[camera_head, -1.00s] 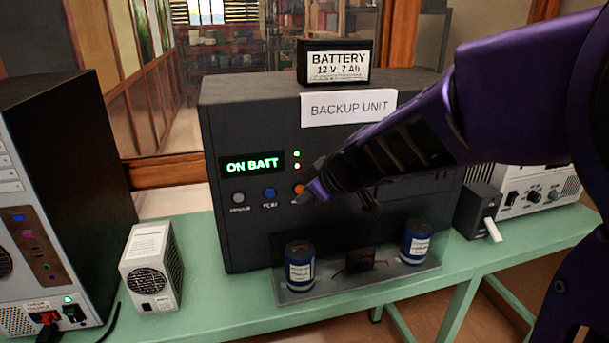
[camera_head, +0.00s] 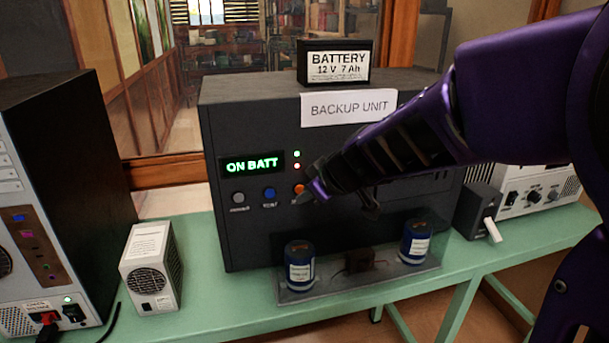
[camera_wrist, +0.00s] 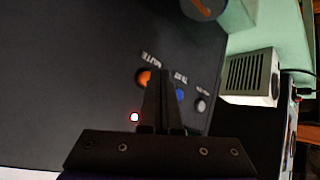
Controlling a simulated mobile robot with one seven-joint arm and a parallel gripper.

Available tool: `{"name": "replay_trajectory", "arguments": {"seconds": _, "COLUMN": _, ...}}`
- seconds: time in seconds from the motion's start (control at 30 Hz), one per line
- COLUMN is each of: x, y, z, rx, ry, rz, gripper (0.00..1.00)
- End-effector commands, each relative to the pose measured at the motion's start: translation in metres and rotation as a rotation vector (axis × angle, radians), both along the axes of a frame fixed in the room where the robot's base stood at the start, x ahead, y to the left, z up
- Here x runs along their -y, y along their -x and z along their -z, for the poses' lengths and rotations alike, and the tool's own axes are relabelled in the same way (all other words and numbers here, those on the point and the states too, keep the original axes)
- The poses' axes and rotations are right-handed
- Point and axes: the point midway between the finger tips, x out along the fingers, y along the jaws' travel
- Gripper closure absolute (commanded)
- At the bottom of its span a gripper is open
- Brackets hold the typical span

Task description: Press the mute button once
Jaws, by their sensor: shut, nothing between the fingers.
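The mute button is the orange button (camera_head: 299,189) on the dark front panel of the backup unit (camera_head: 240,235). In the wrist view the orange button (camera_wrist: 144,78) has the label MUTE (camera_wrist: 146,58) beside it. My gripper (camera_head: 314,192) is shut and empty, its tips close to the right of the orange button in the head view. In the wrist view the shut fingers (camera_wrist: 161,74) lie between the orange button and the blue button (camera_wrist: 179,95). I cannot tell whether the tips touch the panel. The head view hides the label partly.
A grey button (camera_head: 238,198) and a blue button (camera_head: 269,194) sit left of the orange one. The display (camera_head: 252,164) reads ON BATT; green and red lights glow beside it. Blue cans (camera_head: 300,268) stand on a ledge below. A battery (camera_head: 337,65) sits on top.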

Motion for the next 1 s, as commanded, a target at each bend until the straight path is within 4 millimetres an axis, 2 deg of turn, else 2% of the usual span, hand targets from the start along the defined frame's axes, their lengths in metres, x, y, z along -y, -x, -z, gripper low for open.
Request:
{"name": "replay_trajectory", "arguments": {"seconds": 0.27, "x": -0.002, "y": -0.008, "z": 0.001, "rx": 0.000, "ry": 0.000, "rz": 0.000, "gripper": 1.00}}
{"name": "replay_trajectory", "arguments": {"seconds": 1.0, "x": -0.004, "y": -0.012, "z": 0.000, "rx": 0.000, "ry": 0.000, "rz": 0.000, "gripper": 1.00}}
